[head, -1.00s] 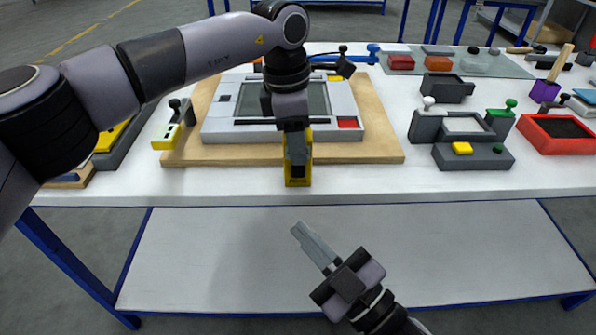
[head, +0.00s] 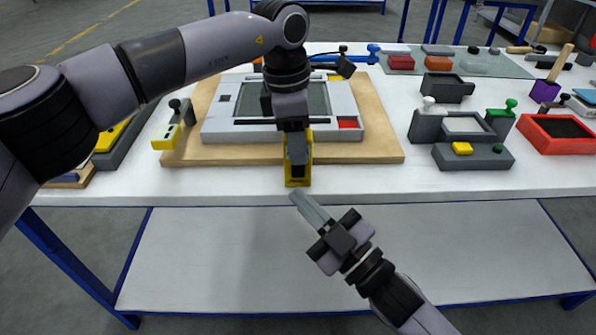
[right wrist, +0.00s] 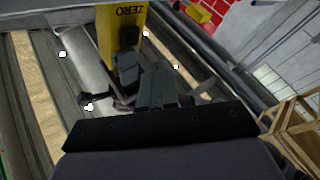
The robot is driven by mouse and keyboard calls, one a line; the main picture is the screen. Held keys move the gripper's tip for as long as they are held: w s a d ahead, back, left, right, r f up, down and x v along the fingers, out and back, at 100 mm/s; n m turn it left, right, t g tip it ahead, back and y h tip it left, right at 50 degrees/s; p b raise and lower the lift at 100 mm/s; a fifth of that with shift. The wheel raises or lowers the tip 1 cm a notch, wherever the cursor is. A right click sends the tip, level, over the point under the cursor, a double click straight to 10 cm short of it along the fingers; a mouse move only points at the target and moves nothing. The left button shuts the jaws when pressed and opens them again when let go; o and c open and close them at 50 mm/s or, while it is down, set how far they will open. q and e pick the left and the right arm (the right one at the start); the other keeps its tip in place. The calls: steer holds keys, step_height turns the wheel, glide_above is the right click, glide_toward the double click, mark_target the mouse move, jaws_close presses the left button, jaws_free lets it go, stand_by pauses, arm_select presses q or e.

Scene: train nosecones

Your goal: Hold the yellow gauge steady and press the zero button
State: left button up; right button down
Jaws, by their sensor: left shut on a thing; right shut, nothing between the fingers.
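The yellow gauge (head: 298,180) stands at the front edge of the white table. My left gripper (head: 297,152) is shut on it from above and hides its upper middle. In the right wrist view the gauge (right wrist: 128,14) shows upside-down lettering "ZERO", with a dark round button (right wrist: 129,36) beside the lettering. My right gripper (head: 297,198) is shut and empty. Its tips are just in front of and below the gauge in the head view; I cannot tell whether they touch it. Its dark fingers (right wrist: 158,84) point towards the gauge in the right wrist view.
A wooden board (head: 385,150) bearing a grey framed device (head: 215,125) lies behind the gauge. Grey fixtures (head: 480,157) and a red tray (head: 560,147) stand at right. A lower shelf (head: 220,260) is bare.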

steer(key=shift+w, duration=1.2)
steer(key=shift+w, duration=0.15)
stand_by(1.1)
steer(key=shift+w, duration=0.3)
steer(key=shift+w, duration=0.6)
stand_by(0.8)
steer(key=shift+s, duration=1.05)
steer(key=s, duration=0.5)
